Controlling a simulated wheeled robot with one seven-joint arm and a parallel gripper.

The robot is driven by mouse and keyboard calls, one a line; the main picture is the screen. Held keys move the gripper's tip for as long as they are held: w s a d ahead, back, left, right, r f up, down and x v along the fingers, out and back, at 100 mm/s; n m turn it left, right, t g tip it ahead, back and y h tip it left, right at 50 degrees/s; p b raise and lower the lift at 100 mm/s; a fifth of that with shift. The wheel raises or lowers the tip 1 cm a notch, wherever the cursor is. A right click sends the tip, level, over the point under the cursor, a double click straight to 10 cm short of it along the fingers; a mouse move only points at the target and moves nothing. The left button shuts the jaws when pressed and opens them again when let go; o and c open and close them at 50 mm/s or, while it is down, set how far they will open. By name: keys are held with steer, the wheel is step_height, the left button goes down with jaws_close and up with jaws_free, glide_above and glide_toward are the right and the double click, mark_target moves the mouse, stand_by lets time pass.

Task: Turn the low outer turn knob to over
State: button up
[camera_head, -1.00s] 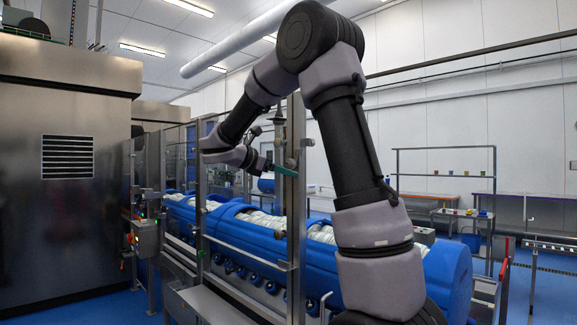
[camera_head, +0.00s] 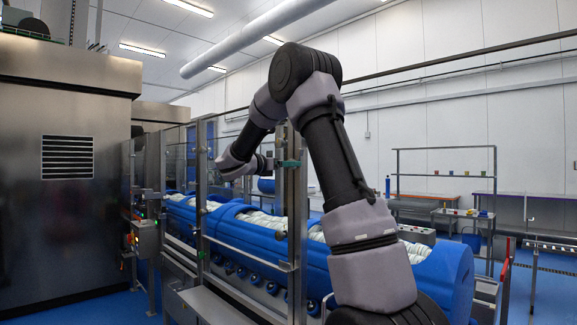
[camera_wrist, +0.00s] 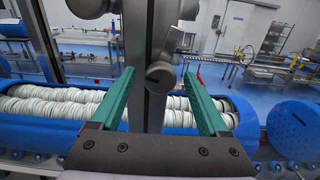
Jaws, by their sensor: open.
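A grey metal turn knob (camera_wrist: 159,76) sits on a metal upright (camera_wrist: 148,105) in the wrist view, between the fingertips of my gripper (camera_wrist: 158,72). A second grey knob (camera_wrist: 187,10) shows higher on the same upright. The frames do not settle which one is the low outer knob. My gripper's two green fingers are open, one on each side of the upright, with a gap to the lower knob on both sides. In the head view my gripper (camera_head: 289,163) is at the glazed frame's post, and the knob there is too small to make out.
Blue tub carriers (camera_head: 245,232) with rows of white items run behind the upright. A steel cabinet (camera_head: 60,220) stands at the left. A shelf rack (camera_head: 445,149) and benches stand at the back right.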

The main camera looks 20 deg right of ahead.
steer(key=shift+d, duration=0.25)
jaws_close()
